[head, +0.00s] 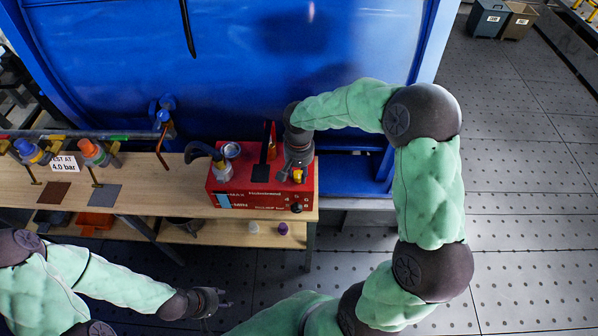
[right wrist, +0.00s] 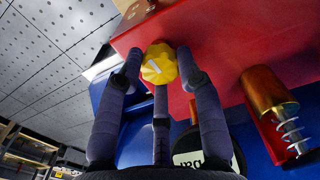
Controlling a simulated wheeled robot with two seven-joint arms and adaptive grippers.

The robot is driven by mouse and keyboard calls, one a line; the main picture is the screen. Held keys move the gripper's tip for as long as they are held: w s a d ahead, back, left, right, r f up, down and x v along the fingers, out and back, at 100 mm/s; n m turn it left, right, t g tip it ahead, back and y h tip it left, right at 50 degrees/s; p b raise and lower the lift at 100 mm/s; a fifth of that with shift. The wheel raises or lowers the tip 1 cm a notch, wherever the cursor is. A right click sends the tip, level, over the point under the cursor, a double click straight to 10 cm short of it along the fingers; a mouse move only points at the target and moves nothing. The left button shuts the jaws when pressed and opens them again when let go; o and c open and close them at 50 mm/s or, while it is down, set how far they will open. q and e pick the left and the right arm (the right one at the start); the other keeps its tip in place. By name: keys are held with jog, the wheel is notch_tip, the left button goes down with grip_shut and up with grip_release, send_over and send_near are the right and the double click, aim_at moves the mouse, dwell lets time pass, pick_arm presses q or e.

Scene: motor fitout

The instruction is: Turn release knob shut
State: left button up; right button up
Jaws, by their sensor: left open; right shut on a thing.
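The yellow ribbed knob (right wrist: 159,64) sits on the red unit (right wrist: 215,40), with a pale mark on its face. My right gripper (right wrist: 157,72) is shut on this knob, with its dark fingers around the rim. In the head view the right gripper (head: 297,168) reaches down over the right end of the red unit (head: 235,188), and only a bit of yellow shows there. My left gripper (head: 222,299) is open and empty, in front of the bench and well away from the unit.
The wooden bench (head: 150,196) carries a pipe rack with coloured knobs and a "4.0 bar" sign (head: 65,163). A brass cylinder with a spring (right wrist: 272,98) stands beside the yellow knob. A blue tank (head: 270,60) rises behind.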

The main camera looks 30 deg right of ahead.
aim_at(299, 174)
jog(key=shift+m, duration=0.5)
jog(key=o, duration=1.1)
jog(key=shift+o, duration=0.2)
notch_tip(299, 174, up, 12)
dwell(0.3)
